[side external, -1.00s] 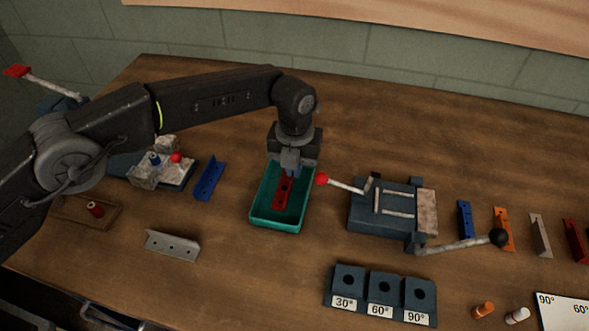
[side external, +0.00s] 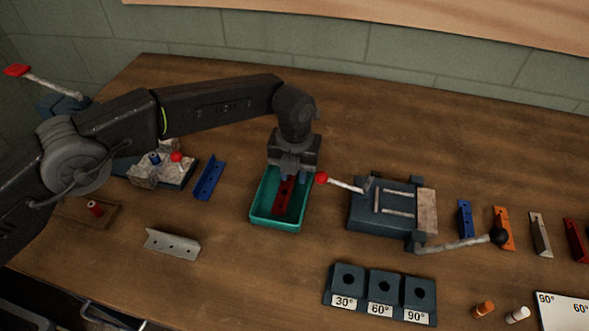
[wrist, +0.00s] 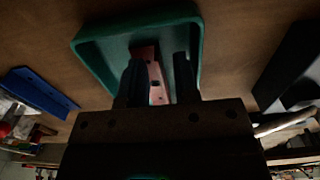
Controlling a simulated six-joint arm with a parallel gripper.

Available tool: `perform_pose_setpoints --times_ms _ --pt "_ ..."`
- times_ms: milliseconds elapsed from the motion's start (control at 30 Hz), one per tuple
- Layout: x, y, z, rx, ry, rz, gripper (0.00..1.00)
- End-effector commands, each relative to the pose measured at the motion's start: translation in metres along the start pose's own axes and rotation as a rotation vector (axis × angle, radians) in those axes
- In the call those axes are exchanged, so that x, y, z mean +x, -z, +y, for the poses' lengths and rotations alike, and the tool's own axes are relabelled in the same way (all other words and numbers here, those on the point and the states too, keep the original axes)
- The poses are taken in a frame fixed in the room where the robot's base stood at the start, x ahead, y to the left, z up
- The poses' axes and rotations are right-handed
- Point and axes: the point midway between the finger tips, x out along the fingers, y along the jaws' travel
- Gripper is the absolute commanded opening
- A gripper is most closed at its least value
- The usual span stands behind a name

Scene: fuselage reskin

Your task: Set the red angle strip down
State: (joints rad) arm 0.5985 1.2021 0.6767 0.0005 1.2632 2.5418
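The red angle strip (side external: 284,196) lies inside the green tray (side external: 275,224), lengthwise along it. In the wrist view the strip (wrist: 155,78) shows between the two dark fingers, closer to the left one, with a gap to the right one. My gripper (side external: 289,178) is over the far part of the tray, with its fingers spread open around the strip. Part of the strip's far end is hidden by my gripper in the side view.
A clamp fixture (side external: 385,212) with a red-knobbed lever (side external: 340,185) stands close to the tray's right. A blue angle strip (side external: 210,178) lies to the left, and a grey one (side external: 172,244) at front left. Labelled angle blocks (side external: 380,294) stand at the front.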

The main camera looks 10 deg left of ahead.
Motion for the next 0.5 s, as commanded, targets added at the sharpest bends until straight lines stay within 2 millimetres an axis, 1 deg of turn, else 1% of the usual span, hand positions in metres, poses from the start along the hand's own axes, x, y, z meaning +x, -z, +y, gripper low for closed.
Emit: perform_pose_setpoints --times_ms 67,167,267,500 --pt "-0.004 0.0 0.0 0.0 0.001 -0.001 0.29" --pt "-0.014 -0.001 -0.001 0.0 0.002 -0.003 0.29" --pt "-0.032 -0.001 -0.001 0.0 0.003 -0.005 0.29" --pt "-0.084 -0.001 -0.001 0.001 0.003 -0.004 0.29"
